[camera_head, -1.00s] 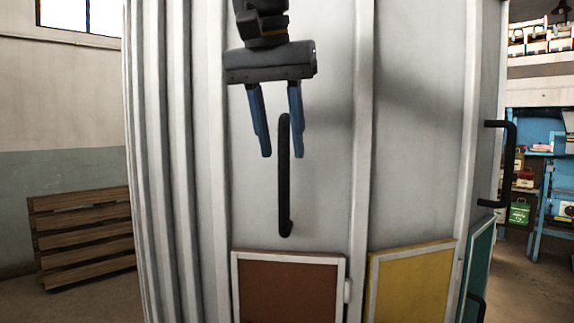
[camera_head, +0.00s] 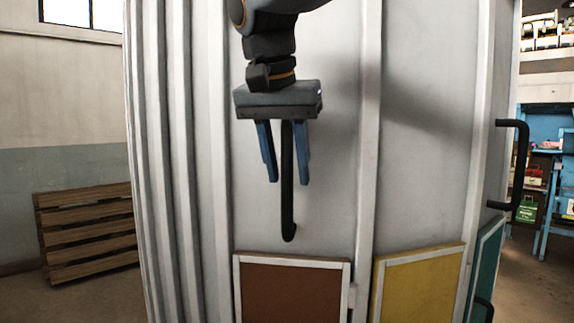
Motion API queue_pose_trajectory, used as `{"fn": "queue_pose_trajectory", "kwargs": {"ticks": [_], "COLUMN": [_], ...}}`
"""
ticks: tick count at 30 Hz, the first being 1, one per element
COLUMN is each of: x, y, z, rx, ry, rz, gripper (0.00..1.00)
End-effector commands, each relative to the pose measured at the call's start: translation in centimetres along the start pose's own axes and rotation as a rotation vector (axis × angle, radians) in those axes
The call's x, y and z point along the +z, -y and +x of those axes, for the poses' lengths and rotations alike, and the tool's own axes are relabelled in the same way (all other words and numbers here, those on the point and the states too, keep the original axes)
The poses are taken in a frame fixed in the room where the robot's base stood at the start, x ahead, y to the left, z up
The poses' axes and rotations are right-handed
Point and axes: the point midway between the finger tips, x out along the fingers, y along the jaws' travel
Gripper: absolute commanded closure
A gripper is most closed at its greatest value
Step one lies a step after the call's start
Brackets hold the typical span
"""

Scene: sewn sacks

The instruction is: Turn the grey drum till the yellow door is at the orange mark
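The grey drum (camera_head: 420,180) fills the middle of the view, with ribs down its left side. A black upright bar handle (camera_head: 288,210) is on its front panel, above a brown door (camera_head: 292,290). The yellow door (camera_head: 418,288) is low on the panel to the right. My gripper (camera_head: 286,182) points down, its two blue fingers apart, one on each side of the handle's upper part. I cannot tell whether the fingers touch the handle. The orange mark is not in view.
A teal door (camera_head: 485,265) and a second black handle (camera_head: 522,165) are on the drum's right side. A wooden pallet (camera_head: 88,232) leans by the left wall. Blue shelving (camera_head: 543,185) with boxes stands at the far right.

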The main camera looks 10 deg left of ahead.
Motion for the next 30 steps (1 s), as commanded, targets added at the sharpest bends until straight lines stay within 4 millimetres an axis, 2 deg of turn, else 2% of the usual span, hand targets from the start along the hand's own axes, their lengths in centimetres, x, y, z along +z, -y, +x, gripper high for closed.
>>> {"fn": "queue_pose_trajectory", "kwargs": {"ticks": [5, 9, 11, 12, 30], "x": [0.00, 0.00, 0.00, 0.00, 0.01], "y": [0.01, 0.01, 0.01, 0.00, -0.05], "z": [0.02, 0.00, 0.00, 0.00, -0.01], "rx": [0.000, 0.000, 0.000, 0.000, 0.001], "ry": [0.000, 0.000, 0.000, 0.000, 0.000], "rz": [0.000, 0.000, 0.000, 0.000, 0.000], "gripper": [0.64, 0.88, 0.98, 1.00, 1.00]}}
